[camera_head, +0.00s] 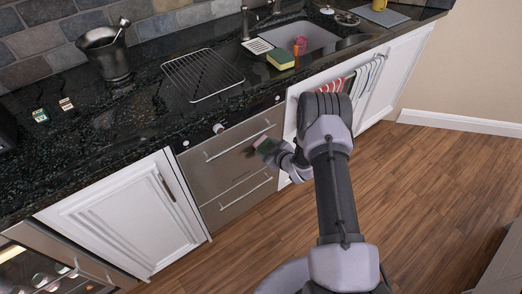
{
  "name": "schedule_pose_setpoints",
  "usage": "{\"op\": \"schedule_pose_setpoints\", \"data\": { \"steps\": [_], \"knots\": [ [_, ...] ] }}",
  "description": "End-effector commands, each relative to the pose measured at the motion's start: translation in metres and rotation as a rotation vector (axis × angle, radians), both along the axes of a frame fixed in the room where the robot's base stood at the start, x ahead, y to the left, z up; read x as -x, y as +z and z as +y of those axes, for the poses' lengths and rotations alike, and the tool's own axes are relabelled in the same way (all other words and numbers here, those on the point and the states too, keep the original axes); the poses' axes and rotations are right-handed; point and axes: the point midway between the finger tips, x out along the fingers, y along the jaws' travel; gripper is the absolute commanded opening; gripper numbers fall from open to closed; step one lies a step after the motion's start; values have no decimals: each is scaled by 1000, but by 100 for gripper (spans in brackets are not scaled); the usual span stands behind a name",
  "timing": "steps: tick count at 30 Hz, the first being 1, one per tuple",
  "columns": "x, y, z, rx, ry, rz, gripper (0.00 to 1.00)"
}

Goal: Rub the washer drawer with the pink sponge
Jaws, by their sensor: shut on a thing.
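The washer drawer (225,163) is a brushed steel front with a bar handle, set under the counter in the middle of the view. A second steel drawer front with its own handle is below it. My gripper (267,146) is at the right part of the upper drawer front, shut on a small sponge (261,142) that shows pink and dark green. The sponge is at or very near the steel face, just below the right end of the upper handle. I cannot tell whether it touches. My gripper's wrist partly hides the drawer's right edge.
A wire rack (202,75), a steel bucket (106,54) and a yellow-green sponge (281,60) sit on the dark counter. Striped towels (357,80) hang on the white cabinet to the right. A white cabinet door (125,215) is left of the drawers. The wooden floor (430,180) is open.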

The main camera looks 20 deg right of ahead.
Motion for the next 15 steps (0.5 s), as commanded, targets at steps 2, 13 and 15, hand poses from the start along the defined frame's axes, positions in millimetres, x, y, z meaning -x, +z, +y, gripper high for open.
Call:
{"op": "schedule_pose_setpoints", "data": {
  "steps": [2, 13, 15],
  "knots": [
    [-1, 0, 0, 0, 1, 0, 0],
    [9, -1, 34, -1, 6, 2, 0],
    [11, -1, 37, 0, 5, 1, 0]
  ]
}}
